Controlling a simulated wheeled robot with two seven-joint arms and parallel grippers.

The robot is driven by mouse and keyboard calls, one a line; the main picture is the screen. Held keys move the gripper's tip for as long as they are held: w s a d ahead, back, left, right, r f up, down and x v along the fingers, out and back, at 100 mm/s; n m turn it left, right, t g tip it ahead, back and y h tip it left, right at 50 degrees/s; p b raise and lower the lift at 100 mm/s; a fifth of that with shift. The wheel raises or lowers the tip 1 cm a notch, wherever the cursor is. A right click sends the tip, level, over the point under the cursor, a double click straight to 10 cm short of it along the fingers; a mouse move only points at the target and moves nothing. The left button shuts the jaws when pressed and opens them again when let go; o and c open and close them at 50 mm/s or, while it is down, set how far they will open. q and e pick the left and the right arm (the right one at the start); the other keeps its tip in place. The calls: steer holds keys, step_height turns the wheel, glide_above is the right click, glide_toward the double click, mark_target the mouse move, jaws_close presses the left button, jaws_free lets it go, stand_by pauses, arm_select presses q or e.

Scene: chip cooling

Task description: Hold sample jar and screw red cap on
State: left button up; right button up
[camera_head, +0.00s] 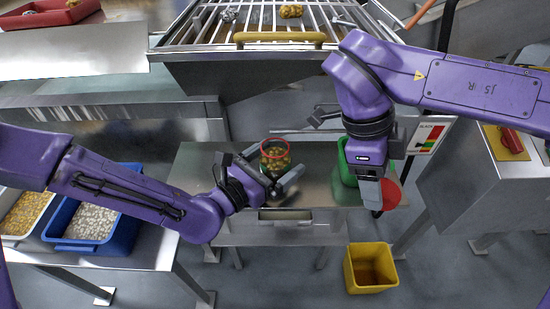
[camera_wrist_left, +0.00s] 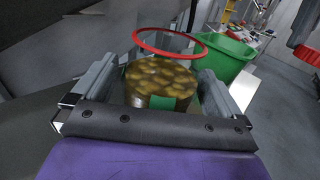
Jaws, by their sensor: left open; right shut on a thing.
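The sample jar (camera_head: 275,158) is clear with a red rim and is filled with yellow-brown pieces. It stands upright on a small metal table (camera_head: 205,165); the left wrist view also shows the jar (camera_wrist_left: 160,85), with a green label. My left gripper (camera_head: 270,168) is open, with one finger on each side of the jar; I cannot tell whether they touch it. My right gripper (camera_head: 376,192) is shut on the red cap (camera_head: 391,194), held right of the jar near the table's right end. The cap (camera_wrist_left: 307,54) also shows at the right edge of the left wrist view.
A green bin (camera_head: 347,168) stands between the jar and my right gripper, partly hidden by it. A yellow bin (camera_head: 370,268) is on the floor. A blue tray (camera_head: 92,222) of pale pieces sits at the left. A metal grill with a yellow handle (camera_head: 280,37) is at the back.

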arm_select(q)
steer(key=shift+s+a, duration=0.1)
steer(key=shift+a, duration=0.05)
arm_select(e)
steer(key=shift+s+a, duration=0.15)
arm_select(q)
steer(key=c, duration=1)
steer(key=shift+r, duration=0.15)
arm_select(e)
steer(key=shift+r, duration=0.15)
